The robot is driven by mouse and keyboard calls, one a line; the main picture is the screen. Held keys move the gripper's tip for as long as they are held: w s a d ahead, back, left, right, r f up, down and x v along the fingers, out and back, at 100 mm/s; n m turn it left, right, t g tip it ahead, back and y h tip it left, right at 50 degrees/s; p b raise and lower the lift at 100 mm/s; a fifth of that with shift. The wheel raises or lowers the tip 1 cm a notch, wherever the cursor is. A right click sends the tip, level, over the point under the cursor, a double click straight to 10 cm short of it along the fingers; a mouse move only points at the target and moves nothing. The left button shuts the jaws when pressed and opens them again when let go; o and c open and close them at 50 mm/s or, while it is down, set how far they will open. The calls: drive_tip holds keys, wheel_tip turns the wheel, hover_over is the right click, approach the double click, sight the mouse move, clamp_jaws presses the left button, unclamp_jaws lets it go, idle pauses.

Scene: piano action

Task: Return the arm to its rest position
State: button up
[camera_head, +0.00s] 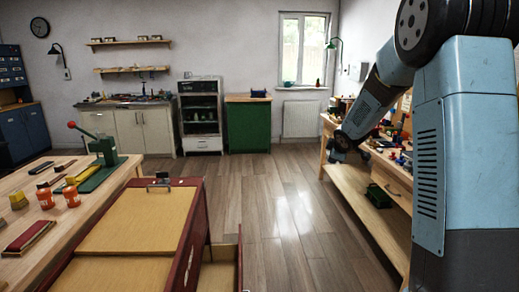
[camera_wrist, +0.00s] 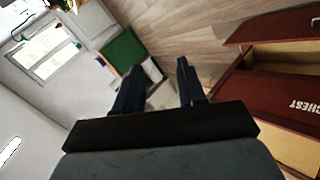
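My arm (camera_head: 370,100) is blue-grey and dark. It reaches from the right edge of the head view toward the right-hand workbench. In the wrist view my gripper (camera_wrist: 159,68) shows two dark fingers spread apart, with nothing visible between them except the room behind. The view is tilted, so the gripper is rolled relative to the floor. In the head view the end of the arm is small and dark near the bench edge, and its fingers cannot be made out.
A dark red case (camera_head: 197,238) with wooden panels stands in front; it also shows in the wrist view (camera_wrist: 255,92). A workbench (camera_head: 367,203) stands right, a table (camera_head: 92,209) with tools left. A green cabinet (camera_head: 248,126) is at the back. The middle floor (camera_head: 270,195) is clear.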

drive_tip(key=s+r+m+g+h, duration=0.1)
drive_tip(key=s+r+m, duration=0.35)
drive_tip(key=s, duration=0.55)
drive_tip(key=s+r+m+g, duration=0.1)
drive_tip(key=s+r+m, duration=0.2)
drive_tip(key=s+r, duration=0.55)
drive_tip(key=s+a+f+m+g, duration=0.1)
drive_tip(key=s+a+m, duration=0.1)
drive_tip(key=s, duration=1.2)
drive_tip(key=s+a+f+m+g+y, duration=0.1)
drive_tip(key=s+m, duration=0.3)
drive_tip(key=s, duration=1)
drive_tip(key=shift+s+a+f+g, duration=0.35)
drive_tip(key=shift+a+f, duration=0.25)
drive_tip(key=shift+a, duration=0.25)
drive_tip(key=shift+s, duration=0.1)
